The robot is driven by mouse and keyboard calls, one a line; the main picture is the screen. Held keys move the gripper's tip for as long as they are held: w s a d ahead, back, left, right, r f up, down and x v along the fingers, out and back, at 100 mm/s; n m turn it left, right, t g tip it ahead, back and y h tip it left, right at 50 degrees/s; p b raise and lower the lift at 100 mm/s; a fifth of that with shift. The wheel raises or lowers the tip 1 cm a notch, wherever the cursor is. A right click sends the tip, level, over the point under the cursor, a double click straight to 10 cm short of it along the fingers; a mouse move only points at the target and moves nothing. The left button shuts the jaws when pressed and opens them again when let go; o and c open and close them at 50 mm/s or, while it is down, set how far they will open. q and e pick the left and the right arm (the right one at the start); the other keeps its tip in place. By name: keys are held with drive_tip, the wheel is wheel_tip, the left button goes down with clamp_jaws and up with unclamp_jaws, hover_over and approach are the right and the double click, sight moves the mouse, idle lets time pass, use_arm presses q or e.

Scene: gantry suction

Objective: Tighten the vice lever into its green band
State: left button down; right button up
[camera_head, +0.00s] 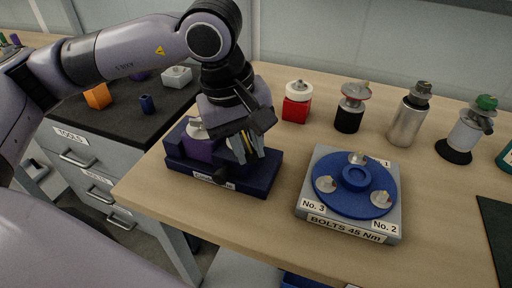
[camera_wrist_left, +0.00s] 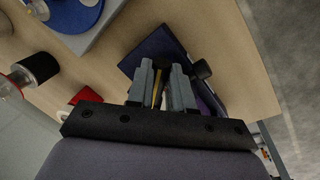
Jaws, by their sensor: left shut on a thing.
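The vice (camera_head: 265,174) is a dark navy block with a purple part, near the front left of the wooden bench. It also shows in the left wrist view (camera_wrist_left: 152,45). My left gripper (camera_head: 252,152) is over its right half, pointing down, its grey fingers (camera_wrist_left: 164,80) shut on a thin brass-coloured piece that looks like the vice lever. Most of the lever is hidden by the fingers. A dark round knob (camera_wrist_left: 202,69) sits beside the fingers, at the vice's front. I cannot make out the green band. My right gripper is not in view.
A grey bolt fixture (camera_head: 309,205) with a blue disc (camera_head: 370,208) stands right of the vice. Behind are a red block (camera_head: 296,108), a black-based part (camera_head: 348,118), a silver cylinder (camera_head: 407,122) and a green-capped bottle (camera_head: 466,135). A dark-topped drawer cabinet (camera_head: 110,165) stands left.

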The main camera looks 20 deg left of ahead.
use_arm(q)
drive_tip(key=c, duration=1)
unclamp_jaws()
drive_tip(key=shift+r, duration=0.1)
drive_tip(key=shift+s+a+r, duration=0.15)
drive_tip(key=shift+r, duration=1)
drive_tip(key=shift+s+a+r, duration=0.2)
drive_tip(key=shift+r, duration=0.95)
drive_tip(key=shift+s+a+r, duration=0.15)
drive_tip(key=shift+r, duration=1)
